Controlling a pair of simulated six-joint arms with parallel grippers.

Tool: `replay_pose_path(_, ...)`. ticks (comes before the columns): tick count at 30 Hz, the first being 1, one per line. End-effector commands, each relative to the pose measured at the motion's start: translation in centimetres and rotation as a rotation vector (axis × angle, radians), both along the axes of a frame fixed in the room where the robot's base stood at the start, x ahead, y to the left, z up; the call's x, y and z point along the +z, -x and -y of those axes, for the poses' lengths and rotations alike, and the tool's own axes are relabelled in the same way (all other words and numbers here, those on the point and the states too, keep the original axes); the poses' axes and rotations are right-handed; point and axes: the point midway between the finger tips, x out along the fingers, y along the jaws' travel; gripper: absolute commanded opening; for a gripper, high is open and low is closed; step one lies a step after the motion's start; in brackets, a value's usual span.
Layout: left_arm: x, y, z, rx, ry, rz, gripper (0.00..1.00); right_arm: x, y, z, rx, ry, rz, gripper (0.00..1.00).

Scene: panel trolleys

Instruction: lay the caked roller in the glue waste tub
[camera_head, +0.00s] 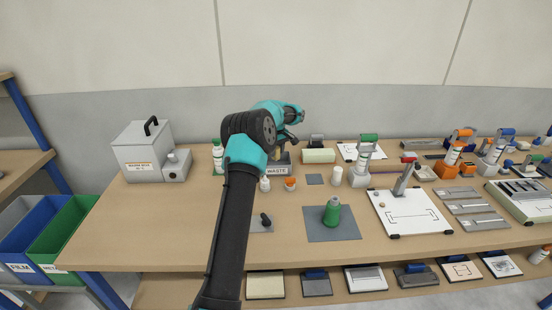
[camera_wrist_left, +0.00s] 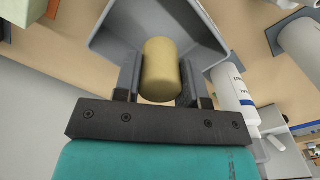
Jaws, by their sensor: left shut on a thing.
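My left gripper (camera_head: 292,142) is over the grey tub with the WASTE label (camera_head: 278,171), near the back of the bench in the head view. In the left wrist view the gripper (camera_wrist_left: 161,76) is shut on a tan, cylindrical roller (camera_wrist_left: 162,66). The roller lies between the two dark fingers, in front of the grey tub's open inside (camera_wrist_left: 207,38). I cannot tell whether it touches the tub floor. My right gripper is not in view.
A white-and-green bottle (camera_head: 217,155) stands left of the tub, and a cream block (camera_head: 318,156) lies to its right. Small bottles (camera_head: 265,184) stand in front. A green bottle (camera_head: 332,211) stands on a grey mat. The bench's left front is clear.

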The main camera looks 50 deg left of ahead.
Motion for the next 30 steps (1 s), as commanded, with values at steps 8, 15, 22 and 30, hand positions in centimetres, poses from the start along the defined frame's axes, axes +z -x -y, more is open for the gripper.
replay_pose_path(8, -3.6, 0.1, 0.0, 0.001, 0.0, -0.002, 0.06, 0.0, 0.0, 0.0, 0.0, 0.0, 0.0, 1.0)
replay_pose_path(15, -3.7, 0.0, 0.0, 0.0, 0.0, -0.001, 0.06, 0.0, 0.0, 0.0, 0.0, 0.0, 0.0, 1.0)
replay_pose_path(22, -4.0, 0.0, 0.0, 0.0, 0.001, -0.001, 0.42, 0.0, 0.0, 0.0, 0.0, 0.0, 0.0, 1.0)
replay_pose_path(30, -4.0, 0.0, 0.0, 0.0, 0.001, -0.001, 0.64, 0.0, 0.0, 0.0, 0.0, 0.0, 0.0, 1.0)
